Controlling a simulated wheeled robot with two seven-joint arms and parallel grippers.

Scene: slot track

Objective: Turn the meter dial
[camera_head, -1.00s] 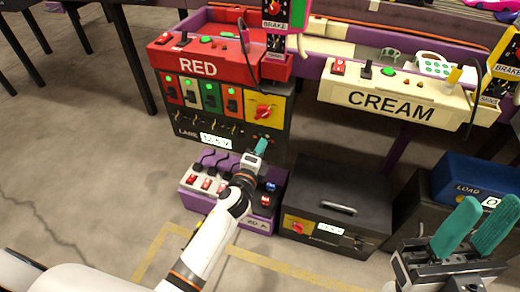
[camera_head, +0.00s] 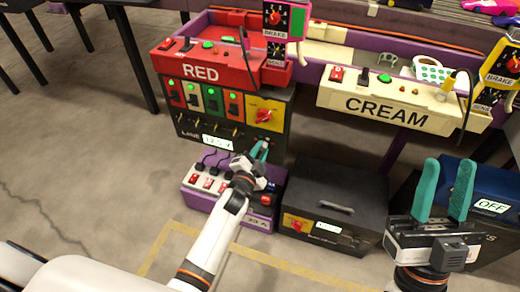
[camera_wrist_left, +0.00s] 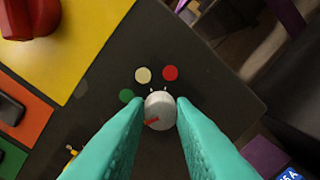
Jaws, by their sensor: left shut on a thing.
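The meter dial (camera_wrist_left: 159,110) is a small silver-grey knob with a red pointer mark on the dark panel. Green, cream and red dots sit around it; the pointer aims to the lower left, away from them. My left gripper (camera_wrist_left: 160,116) has its two teal fingers on either side of the knob, shut on it. In the head view my left gripper (camera_head: 262,150) is at the lower right of the dark power unit (camera_head: 274,121), below its red rotary knob, mostly covering the dial. My right gripper (camera_head: 445,190) is open and empty, fingers pointing up.
A purple switch box (camera_head: 190,203) is below the dial and a black box (camera_head: 333,190) is to its right. The blue unit (camera_head: 500,183) with an OFF display is behind my right gripper. The cream console (camera_head: 390,105) stands at right.

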